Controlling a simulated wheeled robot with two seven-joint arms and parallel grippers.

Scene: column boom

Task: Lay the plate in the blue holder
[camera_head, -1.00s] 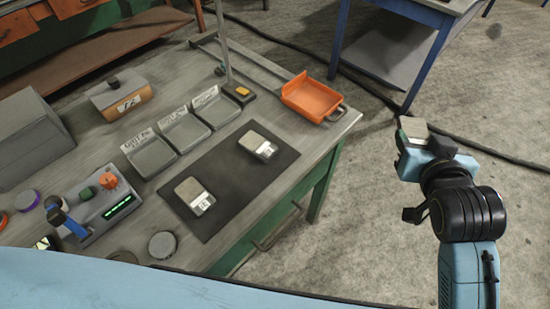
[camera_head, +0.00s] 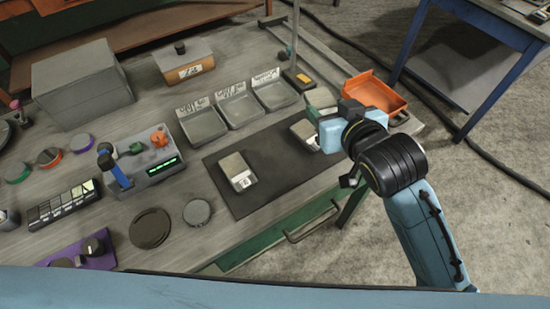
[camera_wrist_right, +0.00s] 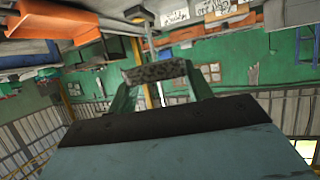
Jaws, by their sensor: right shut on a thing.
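My right gripper (camera_head: 322,112) is over the far right part of the table, near the dark mat's far corner. It is shut on a small plate (camera_head: 320,97), which is partly hidden by the gripper. In the right wrist view the plate's speckled dark edge (camera_wrist_right: 157,72) shows between the two green fingers. Two similar pale plates with white labels are on the mat: one near the middle (camera_head: 237,172), one beside the gripper (camera_head: 303,133) and partly covered by it. I cannot pick out a blue holder with certainty. My left gripper is not in view.
Three grey labelled trays (camera_head: 238,105) stand behind the dark mat (camera_head: 262,203). An orange tray (camera_head: 374,93) is at the table's right end, close to my gripper. A thin pole (camera_head: 295,35) rises behind. A console with a blue lever (camera_head: 120,177) stands left.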

